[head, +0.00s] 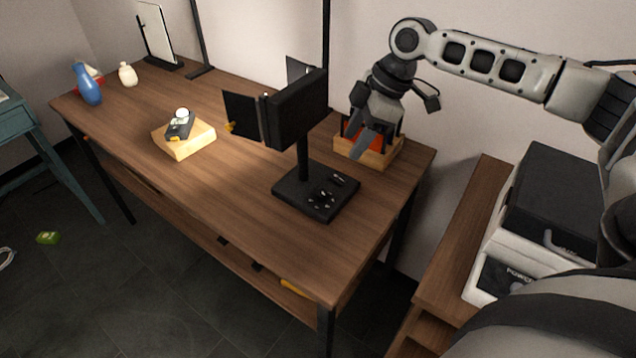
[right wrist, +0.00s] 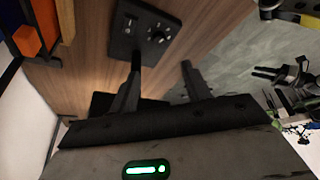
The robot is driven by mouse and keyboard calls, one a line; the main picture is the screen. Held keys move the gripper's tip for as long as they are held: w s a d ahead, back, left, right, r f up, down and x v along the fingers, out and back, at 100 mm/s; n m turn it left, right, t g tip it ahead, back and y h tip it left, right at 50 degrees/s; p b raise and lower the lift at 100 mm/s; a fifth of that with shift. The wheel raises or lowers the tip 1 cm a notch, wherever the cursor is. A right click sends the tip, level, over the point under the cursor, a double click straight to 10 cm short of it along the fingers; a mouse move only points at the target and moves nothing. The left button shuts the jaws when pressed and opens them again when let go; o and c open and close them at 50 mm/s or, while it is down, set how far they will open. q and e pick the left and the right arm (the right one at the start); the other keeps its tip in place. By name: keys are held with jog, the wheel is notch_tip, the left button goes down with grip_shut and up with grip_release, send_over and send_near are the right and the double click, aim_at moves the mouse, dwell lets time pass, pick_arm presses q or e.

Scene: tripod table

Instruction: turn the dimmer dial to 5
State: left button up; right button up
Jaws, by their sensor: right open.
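The dimmer dial (head: 322,196) is a small round dark knob with light marks around it, on the flat black base (head: 290,191) of a black panel lamp (head: 298,110) on the wooden table. In the right wrist view the dial (right wrist: 157,36) shows on the base beyond the fingers, beside a small switch. Its exact setting is too small to read. My right gripper (head: 366,141) is open and empty, above the table's back right, behind and right of the base and apart from it. In the right wrist view its two fingers (right wrist: 161,78) are spread. My left gripper is not recognisable.
A wooden box (head: 378,158) with orange contents stands close below the right gripper. A yellowish block (head: 186,141) with a small device on top, a blue vase (head: 88,85) and a mirror (head: 157,35) stand farther left. The table's front middle is clear.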

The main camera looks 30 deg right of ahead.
aim_at(324, 192)
jog(key=x, duration=1.4)
jog(key=shift+w+f, duration=0.1)
jog(key=shift+f, duration=0.2)
jog(key=c, duration=1)
